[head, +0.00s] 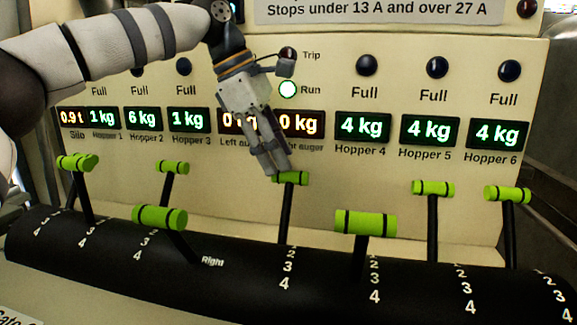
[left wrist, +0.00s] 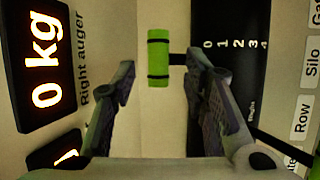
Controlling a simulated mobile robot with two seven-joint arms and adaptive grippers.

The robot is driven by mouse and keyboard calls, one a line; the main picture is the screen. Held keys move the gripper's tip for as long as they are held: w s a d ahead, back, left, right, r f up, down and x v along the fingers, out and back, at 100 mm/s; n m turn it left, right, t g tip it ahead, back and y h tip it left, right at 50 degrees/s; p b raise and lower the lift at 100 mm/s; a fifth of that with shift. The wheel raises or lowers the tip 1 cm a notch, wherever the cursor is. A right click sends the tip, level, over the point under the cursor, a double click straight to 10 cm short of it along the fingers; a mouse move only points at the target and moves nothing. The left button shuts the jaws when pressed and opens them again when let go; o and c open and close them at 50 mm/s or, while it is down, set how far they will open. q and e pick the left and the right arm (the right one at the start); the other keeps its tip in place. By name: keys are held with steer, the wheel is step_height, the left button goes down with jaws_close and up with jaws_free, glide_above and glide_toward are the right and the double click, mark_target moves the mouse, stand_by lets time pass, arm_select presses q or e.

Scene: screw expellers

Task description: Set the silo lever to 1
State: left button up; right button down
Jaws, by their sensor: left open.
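My left gripper (head: 277,163) comes down from above in the head view, open, with its fingertips just above and beside a green lever handle (head: 292,178). In the left wrist view this handle (left wrist: 158,57) stands upright in the picture between the open fingers of my left gripper (left wrist: 160,82), apart from both. Its black shaft runs toward a 0 to 4 scale (left wrist: 235,44); the finger partly hides the shaft. In the head view the shaft meets the drum above the 2. A lit Silo display (head: 72,118) reads 0.9 t at the far left. No legible label ties the silo name to one lever.
Other green-handled levers stand close by: a forward one (head: 160,218) at left, another (head: 366,223) at right, and several farther out. The black drum (head: 230,283) runs along the bottom. The display panel (head: 400,75) stands close behind my gripper.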

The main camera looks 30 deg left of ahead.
mark_target(287, 172)
arm_select(q)
steer(key=shift+x, duration=1.95)
arm_select(e)
steer(key=shift+w, duration=0.15)
